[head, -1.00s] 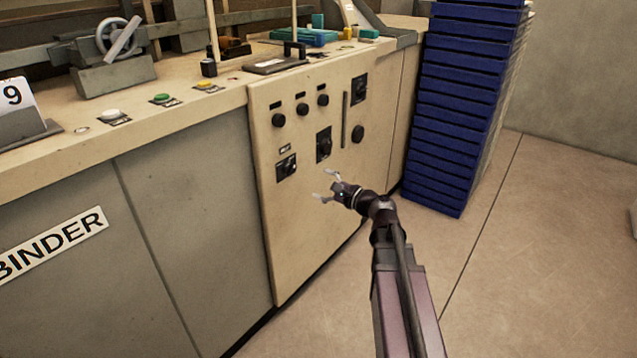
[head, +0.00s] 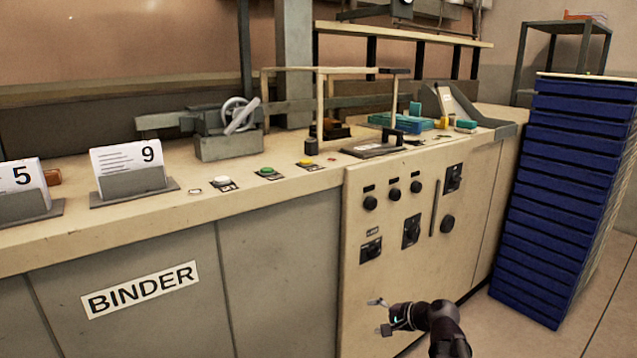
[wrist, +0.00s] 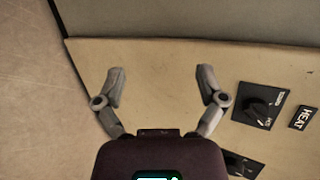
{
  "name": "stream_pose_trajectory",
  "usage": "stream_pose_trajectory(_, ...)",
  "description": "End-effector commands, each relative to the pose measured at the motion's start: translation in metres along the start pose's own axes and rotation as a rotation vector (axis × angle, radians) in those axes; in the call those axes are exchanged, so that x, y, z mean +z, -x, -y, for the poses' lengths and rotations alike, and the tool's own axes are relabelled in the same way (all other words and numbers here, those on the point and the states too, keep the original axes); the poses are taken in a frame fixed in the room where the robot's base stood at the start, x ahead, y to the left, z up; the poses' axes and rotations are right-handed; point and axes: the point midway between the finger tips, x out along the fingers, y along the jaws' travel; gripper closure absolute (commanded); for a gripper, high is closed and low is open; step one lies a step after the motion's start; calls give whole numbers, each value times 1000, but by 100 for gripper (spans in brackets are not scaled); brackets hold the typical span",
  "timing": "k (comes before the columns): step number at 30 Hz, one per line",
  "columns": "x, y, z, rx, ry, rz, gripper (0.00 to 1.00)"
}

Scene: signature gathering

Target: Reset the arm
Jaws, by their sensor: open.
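My gripper (head: 379,316) is at the bottom of the head view, in front of the lower part of the cream control panel (head: 375,285). In the wrist view my gripper (wrist: 160,78) has its two fingers spread apart, with nothing between them. Behind the fingers is the plain cream panel face (wrist: 165,60). A black knob marked HEAT (wrist: 258,106) is to the right of the fingers. Most of my arm is below the head view's lower edge.
The machine's grey front carries a BINDER sign (head: 140,289). Its counter holds number cards (head: 128,165), buttons (head: 268,172) and a handwheel (head: 238,114). A stack of blue trays (head: 560,200) stands on the floor to the right, close to the machine.

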Motion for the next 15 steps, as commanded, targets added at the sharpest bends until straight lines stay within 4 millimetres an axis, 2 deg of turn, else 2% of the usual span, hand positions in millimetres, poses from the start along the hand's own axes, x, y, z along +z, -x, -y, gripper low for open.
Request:
stream_pose_trajectory(1, 9, -4, -10, 61, 54, 10, 10)
stream_pose_trajectory(7, 34, -11, -54, 319, 278, 54, 10)
stream_pose_trajectory(15, 55, 0, -106, 664, 548, 135, 10)
